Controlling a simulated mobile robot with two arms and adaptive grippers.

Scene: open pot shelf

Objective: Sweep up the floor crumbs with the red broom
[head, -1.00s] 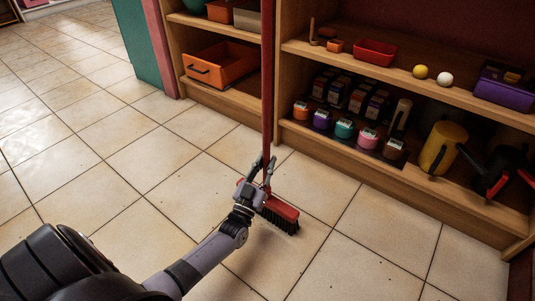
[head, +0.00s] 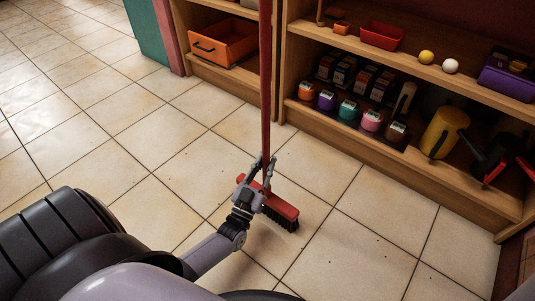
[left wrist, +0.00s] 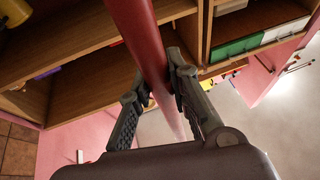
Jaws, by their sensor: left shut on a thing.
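The red broom (head: 266,90) stands upright in the head view, its long handle rising out of the top of the picture. Its red head with dark bristles (head: 283,213) is at the tiled floor. My left gripper (head: 264,172) is shut on the handle low down, just above the broom head. In the left wrist view the handle (left wrist: 143,35) runs between the two fingers (left wrist: 160,92). Small dark crumbs (head: 385,241) are scattered thinly on the floor; some specks may be tile marks. My right gripper is not in view.
A wooden shelf (head: 400,157) stands along the back right, holding several small paint pots, a yellow can (head: 444,133), a red tray (head: 382,36) and a purple box (head: 508,77). An orange drawer bin (head: 222,45) sits in the left bay. Floor at left is open.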

